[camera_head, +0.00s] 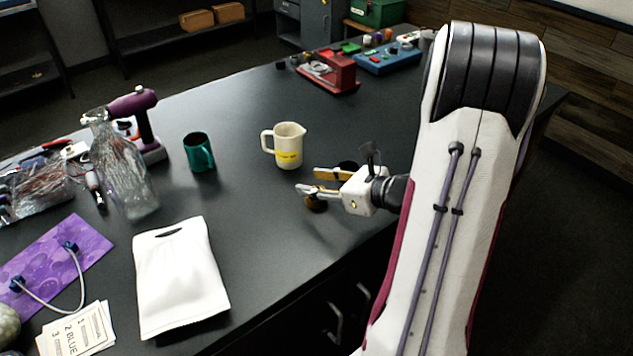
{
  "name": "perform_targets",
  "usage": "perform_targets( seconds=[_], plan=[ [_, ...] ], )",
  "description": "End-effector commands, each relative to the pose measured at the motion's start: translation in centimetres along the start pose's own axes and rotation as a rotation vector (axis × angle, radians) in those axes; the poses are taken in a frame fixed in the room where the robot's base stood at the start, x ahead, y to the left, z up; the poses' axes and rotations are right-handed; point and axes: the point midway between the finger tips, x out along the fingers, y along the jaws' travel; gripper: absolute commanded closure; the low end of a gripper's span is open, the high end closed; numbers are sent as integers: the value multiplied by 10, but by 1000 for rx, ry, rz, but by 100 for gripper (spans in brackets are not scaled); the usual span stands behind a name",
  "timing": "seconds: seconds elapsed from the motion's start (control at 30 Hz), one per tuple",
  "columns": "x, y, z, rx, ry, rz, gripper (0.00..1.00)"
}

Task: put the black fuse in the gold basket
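My gripper (312,182) reaches in from the right, low over the dark table near its front edge. Its two fingers point left and look apart, with a gold-coloured strip on the far side and a white finger on the near side. A dark round thing (348,165) shows behind the gripper, too small to name. I cannot make out the black fuse.
A cream pitcher (289,148) stands just behind and left of the gripper, with a green mug (198,153) farther left. A white pouch (178,278), a purple mat (58,252) and cards (78,332) lie at front left. A red box (330,72) stands behind. The middle table is clear.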

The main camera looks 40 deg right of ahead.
Motion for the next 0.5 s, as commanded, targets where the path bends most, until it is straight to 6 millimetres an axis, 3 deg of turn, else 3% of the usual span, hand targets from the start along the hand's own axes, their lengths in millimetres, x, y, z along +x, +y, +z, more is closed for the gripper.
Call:
perform_targets(
  seconds=[0.5],
  plan=[
    [-16, 0, 38, -4, -1, -1, 62]
  ],
)
